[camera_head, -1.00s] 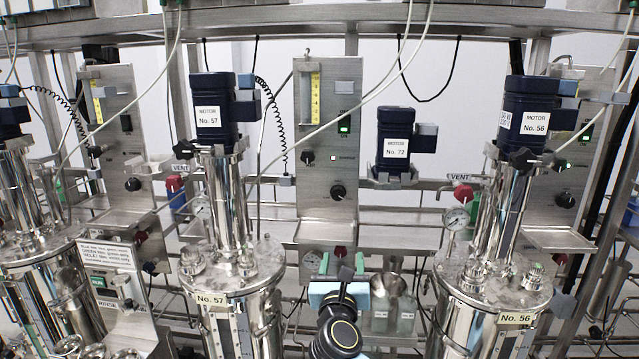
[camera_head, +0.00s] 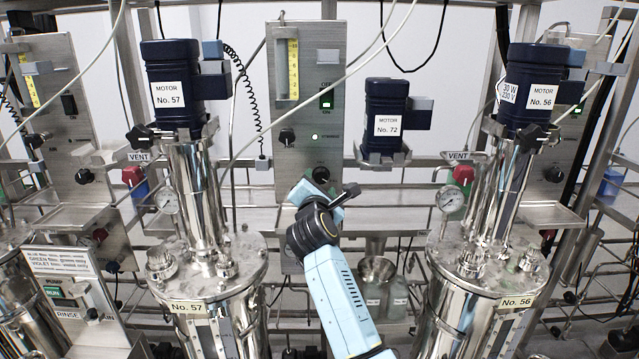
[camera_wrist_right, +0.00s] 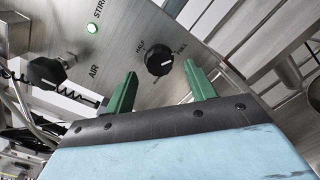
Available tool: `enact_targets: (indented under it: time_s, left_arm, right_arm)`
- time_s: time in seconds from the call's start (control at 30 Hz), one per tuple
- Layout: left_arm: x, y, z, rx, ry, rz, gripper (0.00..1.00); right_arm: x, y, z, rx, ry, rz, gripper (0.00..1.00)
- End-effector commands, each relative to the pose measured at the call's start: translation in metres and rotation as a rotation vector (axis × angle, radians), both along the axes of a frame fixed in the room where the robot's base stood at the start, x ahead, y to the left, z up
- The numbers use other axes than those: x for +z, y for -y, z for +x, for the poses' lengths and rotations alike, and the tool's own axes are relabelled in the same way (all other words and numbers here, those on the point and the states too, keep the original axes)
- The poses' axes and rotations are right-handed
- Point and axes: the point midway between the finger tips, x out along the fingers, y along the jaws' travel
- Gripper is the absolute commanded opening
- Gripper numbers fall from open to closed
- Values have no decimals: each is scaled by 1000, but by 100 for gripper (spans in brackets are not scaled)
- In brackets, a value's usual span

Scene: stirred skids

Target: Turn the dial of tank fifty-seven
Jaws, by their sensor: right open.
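Tank fifty-seven (camera_head: 208,285) is a steel vessel labelled No. 57, left of centre, under a dark blue motor (camera_head: 172,85). A steel control panel (camera_head: 307,110) stands just right of it. Its lower black dial (camera_head: 321,174) is partly close behind my right gripper (camera_head: 322,187). In the right wrist view, this dial (camera_wrist_right: 158,60) has HALF and FULL marks and appears between the two green fingers of my right gripper (camera_wrist_right: 161,72). The fingers are open and apart from each other. I cannot tell whether they touch the dial. My left gripper is not in view.
An upper black knob marked AIR (camera_wrist_right: 45,72) and a lit green STIR lamp (camera_wrist_right: 92,28) are on the same panel. Tank fifty-six (camera_head: 478,300) stands at the right. A motor labelled No. 72 (camera_head: 385,115) and a pale cable (camera_head: 300,100) are nearby.

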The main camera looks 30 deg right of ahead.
Motion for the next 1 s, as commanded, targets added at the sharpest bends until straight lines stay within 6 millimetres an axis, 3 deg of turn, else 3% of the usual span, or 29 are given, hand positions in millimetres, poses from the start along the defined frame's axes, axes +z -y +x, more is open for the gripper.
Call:
enact_targets:
  time_s: [0.2,0.57,0.9,1.0]
  left_arm:
    - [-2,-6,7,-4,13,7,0]
    - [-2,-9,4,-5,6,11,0]
    - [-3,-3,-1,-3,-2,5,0]
    - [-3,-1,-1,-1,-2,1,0]
  right_arm:
    - [0,12,17,1,0,-1,55]
    - [0,14,20,1,1,0,55]
    - [0,14,20,1,0,-1,11]
    - [0,14,20,1,-1,-2,11]
